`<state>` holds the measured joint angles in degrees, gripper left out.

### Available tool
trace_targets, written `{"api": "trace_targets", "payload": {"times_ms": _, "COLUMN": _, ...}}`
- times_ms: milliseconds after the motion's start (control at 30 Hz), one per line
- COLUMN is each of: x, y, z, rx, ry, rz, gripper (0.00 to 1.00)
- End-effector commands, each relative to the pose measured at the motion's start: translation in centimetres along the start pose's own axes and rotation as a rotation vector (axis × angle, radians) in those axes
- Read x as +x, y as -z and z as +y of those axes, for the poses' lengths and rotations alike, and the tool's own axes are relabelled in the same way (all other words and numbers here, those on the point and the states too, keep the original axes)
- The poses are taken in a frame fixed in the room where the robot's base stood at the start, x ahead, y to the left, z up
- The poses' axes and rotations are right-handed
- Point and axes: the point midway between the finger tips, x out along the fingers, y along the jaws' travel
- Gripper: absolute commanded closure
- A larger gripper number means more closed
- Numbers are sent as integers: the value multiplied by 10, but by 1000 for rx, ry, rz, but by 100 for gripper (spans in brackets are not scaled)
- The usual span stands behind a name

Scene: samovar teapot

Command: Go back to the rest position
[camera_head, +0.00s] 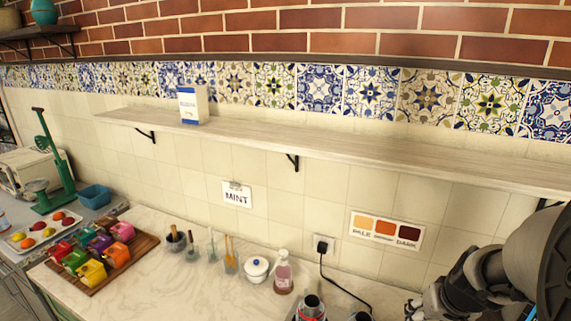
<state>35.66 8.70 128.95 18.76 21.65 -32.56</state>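My gripper (418,306) is at the lower right, at the end of my dark arm. Its fingers are small, dark and partly cut off by the bottom edge, so I cannot tell whether it is open or shut. I see nothing clearly held in it. It appears in front of the counter (150,285), right of a metal-topped appliance (312,306) with a red ring, which is cut off by the bottom edge.
A long shelf (330,140) on the wall carries a white and blue box (193,104). On the counter stand a soap bottle (283,273), a white lidded pot (256,269), utensil cups (230,263) and a wooden tray (140,250) of colourful containers. A black cord (335,281) hangs from the wall socket.

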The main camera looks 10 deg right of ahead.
Motion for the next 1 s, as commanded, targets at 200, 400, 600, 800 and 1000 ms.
{"api": "trace_targets", "payload": {"times_ms": 200, "x": -69, "y": -31, "z": -96, "rx": -133, "ry": 78, "rz": 15, "gripper": 44}}
{"api": "trace_targets", "payload": {"times_ms": 400, "x": -124, "y": -98, "z": -151, "rx": -239, "ry": 117, "rz": 8, "gripper": 44}}
{"api": "trace_targets", "payload": {"times_ms": 600, "x": -151, "y": -154, "z": -163, "rx": -297, "ry": 123, "rz": 10, "gripper": 44}}
{"api": "trace_targets", "payload": {"times_ms": 800, "x": -158, "y": -173, "z": -162, "rx": -312, "ry": 119, "rz": 10, "gripper": 44}}
{"api": "trace_targets", "payload": {"times_ms": 1000, "x": -158, "y": -173, "z": -162, "rx": -312, "ry": 119, "rz": 10, "gripper": 44}}
